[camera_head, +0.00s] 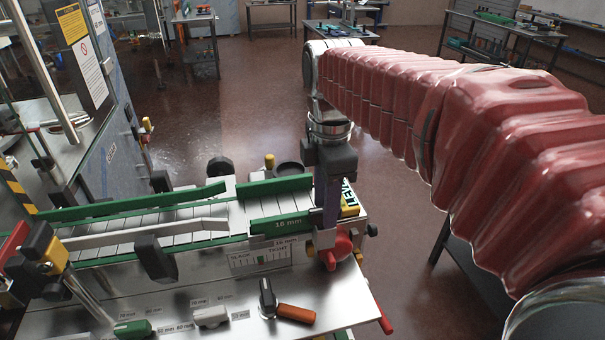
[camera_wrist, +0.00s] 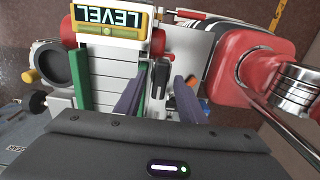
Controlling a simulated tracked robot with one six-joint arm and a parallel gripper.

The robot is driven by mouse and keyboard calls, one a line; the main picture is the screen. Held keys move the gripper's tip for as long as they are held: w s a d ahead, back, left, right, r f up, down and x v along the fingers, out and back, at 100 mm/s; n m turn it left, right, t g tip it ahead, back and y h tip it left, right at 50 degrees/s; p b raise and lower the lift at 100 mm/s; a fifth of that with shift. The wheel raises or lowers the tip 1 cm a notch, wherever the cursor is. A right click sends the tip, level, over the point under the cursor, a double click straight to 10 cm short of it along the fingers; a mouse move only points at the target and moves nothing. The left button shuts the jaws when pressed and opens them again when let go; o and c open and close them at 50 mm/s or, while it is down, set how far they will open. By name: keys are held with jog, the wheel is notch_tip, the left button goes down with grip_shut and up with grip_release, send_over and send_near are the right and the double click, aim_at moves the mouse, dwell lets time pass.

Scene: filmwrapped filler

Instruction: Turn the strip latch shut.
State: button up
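A small black lever (camera_wrist: 160,76), which looks like the strip latch, stands between my fingers in the wrist view. My gripper (camera_wrist: 159,88) has its two purple fingers apart on either side of the lever. I see no finger clearly touching it. In the head view my gripper (camera_head: 328,222) points down at the right end of the machine, beside the green 16 mm strip (camera_head: 282,225). The lever is hidden there behind the gripper. A red knob-like part (camera_head: 336,249) shows just below the fingers.
The LEVEL display (camera_head: 349,197) stands close behind my gripper; it also shows in the wrist view (camera_wrist: 108,22). Green rails (camera_head: 130,205) run left. Open floor lies behind.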

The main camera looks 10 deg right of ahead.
jog(key=shift+f, duration=0.1)
jog(key=shift+c, duration=0.4)
grip_shut()
jog(key=shift+a, duration=0.15)
